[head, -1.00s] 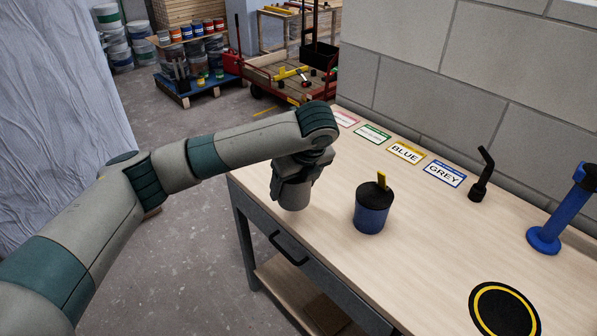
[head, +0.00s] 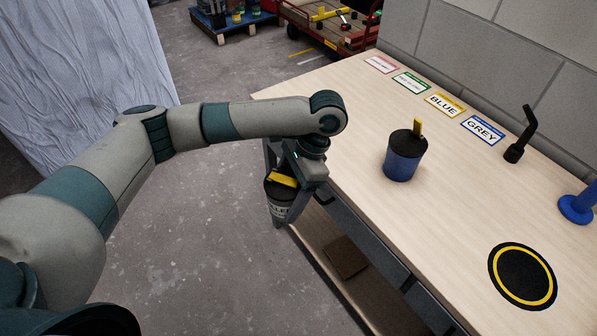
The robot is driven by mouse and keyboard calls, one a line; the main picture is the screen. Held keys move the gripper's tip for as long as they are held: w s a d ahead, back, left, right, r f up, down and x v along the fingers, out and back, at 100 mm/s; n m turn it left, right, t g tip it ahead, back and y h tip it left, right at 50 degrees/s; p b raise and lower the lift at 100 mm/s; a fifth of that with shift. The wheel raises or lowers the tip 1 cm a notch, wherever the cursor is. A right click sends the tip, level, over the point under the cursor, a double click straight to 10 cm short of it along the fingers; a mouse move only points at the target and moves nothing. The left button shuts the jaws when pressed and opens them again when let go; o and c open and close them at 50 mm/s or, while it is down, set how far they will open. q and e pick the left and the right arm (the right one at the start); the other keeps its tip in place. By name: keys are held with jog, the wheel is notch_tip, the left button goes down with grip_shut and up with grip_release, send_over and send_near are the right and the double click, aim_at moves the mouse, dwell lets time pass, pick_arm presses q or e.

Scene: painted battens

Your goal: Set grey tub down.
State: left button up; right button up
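My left gripper (head: 296,178) is shut on the grey tub (head: 278,211), which has a dark lid, a yellow piece on top and partly readable lettering on its side. The tub hangs tilted off the near left edge of the workbench, over the floor, clear of the tabletop. The gripper fingers are partly hidden by the wrist and tub. The GREY label (head: 483,130), with a blue border, lies flat on the bench (head: 440,205) near the wall. My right gripper is not in view.
A blue tub (head: 403,166) with a black lid stands on the bench near the BLUE label (head: 444,105). A black upright tool (head: 520,136), a blue stand (head: 577,207) and a black-yellow round mat (head: 522,276) are to the right.

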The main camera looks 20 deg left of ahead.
pick_arm(q)
jog(key=s+a+f+n+g+h, duration=0.1)
jog(key=s+a+f+n+h, duration=0.1)
jog(key=s+n, duration=0.7)
jog(key=shift+a+f+n+h, duration=0.3)
jog(key=shift+f+n+h, duration=0.3)
jog(key=shift+f+h, duration=0.3)
jog(key=shift+f, duration=0.1)
